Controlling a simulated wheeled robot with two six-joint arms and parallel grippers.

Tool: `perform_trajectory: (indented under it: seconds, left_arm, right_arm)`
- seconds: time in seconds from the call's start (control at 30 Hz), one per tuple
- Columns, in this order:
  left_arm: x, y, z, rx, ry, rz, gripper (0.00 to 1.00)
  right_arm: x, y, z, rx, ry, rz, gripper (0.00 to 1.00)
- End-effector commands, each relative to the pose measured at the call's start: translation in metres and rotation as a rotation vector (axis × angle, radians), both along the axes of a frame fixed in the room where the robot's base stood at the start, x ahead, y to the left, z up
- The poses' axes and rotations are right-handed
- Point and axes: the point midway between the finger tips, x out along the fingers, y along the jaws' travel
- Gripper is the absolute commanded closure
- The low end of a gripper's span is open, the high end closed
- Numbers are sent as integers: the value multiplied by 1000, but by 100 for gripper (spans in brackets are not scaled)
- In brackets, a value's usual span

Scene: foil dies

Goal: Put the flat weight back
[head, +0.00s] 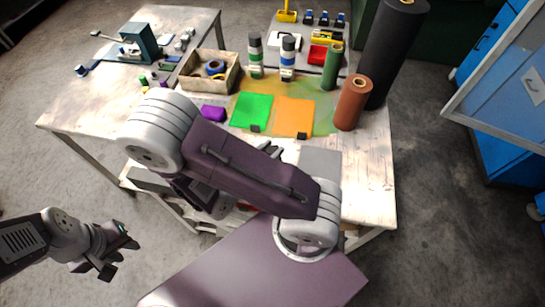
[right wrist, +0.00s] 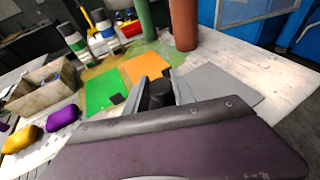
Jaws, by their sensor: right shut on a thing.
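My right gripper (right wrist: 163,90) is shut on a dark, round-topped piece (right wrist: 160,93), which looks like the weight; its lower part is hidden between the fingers. In the head view my right gripper (head: 271,149) shows only partly behind my arm, near the table's front edge. A green sheet (head: 252,109) and an orange sheet (head: 294,114) lie side by side, each with a small black block at its front edge. A grey sheet (head: 320,161) lies in front, right of the gripper. My left gripper (head: 117,256) is open and empty, low off the table's left front.
A wooden box (head: 208,72) with rolls stands behind left. Striped bottles (head: 288,58), a green roll (head: 332,68) and a brown roll (head: 353,103) stand behind the sheets. A purple pouch (head: 213,113) lies left of the green sheet. The table's right front is clear.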

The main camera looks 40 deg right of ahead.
Motion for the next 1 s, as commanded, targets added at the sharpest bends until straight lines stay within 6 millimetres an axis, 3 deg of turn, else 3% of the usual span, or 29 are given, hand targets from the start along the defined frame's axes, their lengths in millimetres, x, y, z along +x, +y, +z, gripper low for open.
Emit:
perform_trajectory:
  seconds: [0.1,0.17,0.5,0.73,1.0]
  left_arm:
    - [0,0,-17,0,-1,0,69]
    - [0,0,-10,0,0,0,69]
    - [0,0,-4,0,-1,0,69]
    - [0,0,-4,0,-1,0,69]
    - [0,0,-2,0,-1,0,69]
  right_arm:
    - [17,11,-16,1,-7,1,100]
    - [25,16,-15,-1,-4,1,100]
    - [72,46,-48,-2,-2,2,100]
    - [76,49,-54,-3,-2,2,100]
    - [76,49,-90,-3,-1,3,100]
